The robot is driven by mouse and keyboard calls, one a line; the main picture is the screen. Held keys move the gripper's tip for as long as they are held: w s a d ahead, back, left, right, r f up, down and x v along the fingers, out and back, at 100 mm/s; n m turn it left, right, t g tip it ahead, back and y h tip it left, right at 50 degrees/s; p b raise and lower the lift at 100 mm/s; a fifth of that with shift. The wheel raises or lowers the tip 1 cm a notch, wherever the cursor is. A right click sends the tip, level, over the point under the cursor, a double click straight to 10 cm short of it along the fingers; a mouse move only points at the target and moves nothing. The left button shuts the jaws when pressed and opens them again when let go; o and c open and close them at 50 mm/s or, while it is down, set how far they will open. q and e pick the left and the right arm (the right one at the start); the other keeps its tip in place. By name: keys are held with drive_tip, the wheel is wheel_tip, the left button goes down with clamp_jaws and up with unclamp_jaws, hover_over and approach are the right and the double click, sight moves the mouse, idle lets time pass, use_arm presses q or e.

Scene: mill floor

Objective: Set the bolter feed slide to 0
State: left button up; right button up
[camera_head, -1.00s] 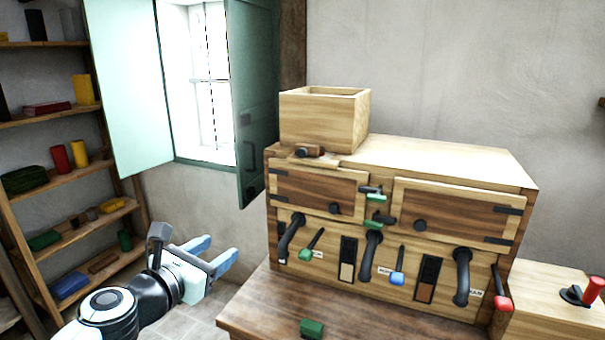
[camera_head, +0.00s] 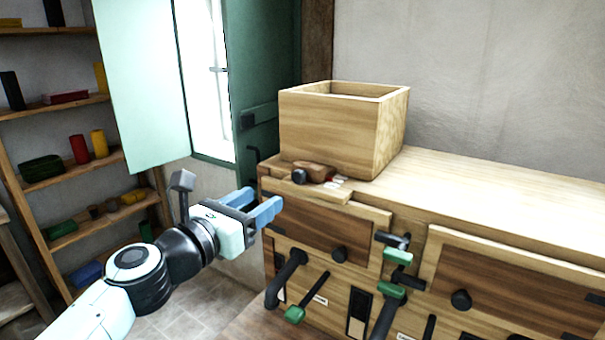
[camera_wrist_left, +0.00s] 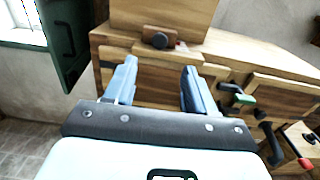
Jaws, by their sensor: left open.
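The feed slide (camera_head: 321,173) is a small brown wooden piece with a dark round knob at the foot of the open wooden hopper box (camera_head: 340,125), on the cabinet's top left edge. Small red and white marks show beside it; I cannot read a setting. In the left wrist view the slide's knob (camera_wrist_left: 160,40) lies ahead, beyond and between the fingertips. My left gripper (camera_head: 275,210) is open and empty, left of and lower than the slide, apart from it. Its two blue fingers (camera_wrist_left: 159,68) also show in the left wrist view. My right gripper is not in view.
The wooden cabinet (camera_head: 480,185) has two doors with dark knobs, green-handled levers (camera_head: 294,314) and curved black handles (camera_head: 286,279) on its front. A green shutter (camera_head: 265,85) stands open at the window, left of the hopper. Shelves (camera_head: 70,170) stand at the far left.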

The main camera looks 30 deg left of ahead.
sight(297, 177)
use_arm(q)
drive_tip(key=w, duration=0.4)
drive_tip(key=w+p, duration=0.1)
drive_tip(key=w, duration=0.3)
drive_tip(key=w+d, duration=0.1)
drive_tip(key=w, duration=0.3)
drive_tip(key=shift+p, duration=0.35)
